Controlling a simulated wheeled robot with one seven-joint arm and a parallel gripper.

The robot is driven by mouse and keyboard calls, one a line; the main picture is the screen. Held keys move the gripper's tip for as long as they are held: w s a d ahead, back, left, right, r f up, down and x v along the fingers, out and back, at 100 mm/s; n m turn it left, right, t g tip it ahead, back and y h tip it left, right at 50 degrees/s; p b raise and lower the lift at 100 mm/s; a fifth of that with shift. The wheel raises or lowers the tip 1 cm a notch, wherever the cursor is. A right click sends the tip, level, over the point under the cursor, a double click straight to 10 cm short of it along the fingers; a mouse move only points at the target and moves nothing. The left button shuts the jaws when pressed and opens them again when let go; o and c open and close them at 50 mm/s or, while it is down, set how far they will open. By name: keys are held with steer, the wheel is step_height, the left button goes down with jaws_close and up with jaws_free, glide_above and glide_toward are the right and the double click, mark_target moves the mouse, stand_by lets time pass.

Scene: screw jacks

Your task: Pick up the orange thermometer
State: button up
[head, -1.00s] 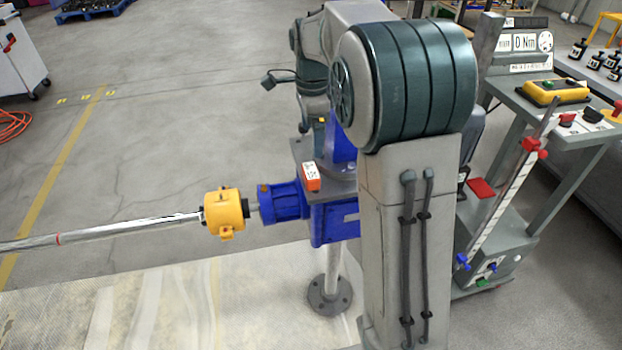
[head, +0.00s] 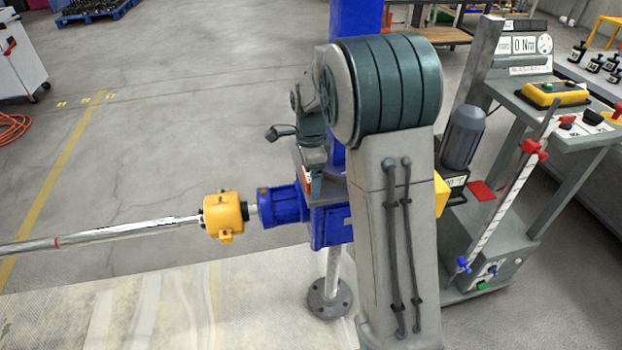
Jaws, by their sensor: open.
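The orange thermometer (head: 307,182), a small box with a white face, stands on the grey top plate of the blue screw jack (head: 330,226). Only a narrow part of it shows. My gripper (head: 313,166) is at the end of my arm, pointing down right at the thermometer, and covers most of it. Its jaws are open. The fingertips are small and partly hidden, so I cannot tell whether they touch the thermometer or stand around it.
A blue motor (head: 283,205), a yellow housing (head: 225,214) and a long shiny shaft (head: 110,233) extend left from the jack. A blue column rises behind my arm. A grey test stand (head: 540,110) with a slanted scale (head: 505,205) is at right.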

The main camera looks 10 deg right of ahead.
steer(key=c, duration=1.3)
steer(key=shift+o, duration=0.2)
steer(key=shift+r, duration=0.1)
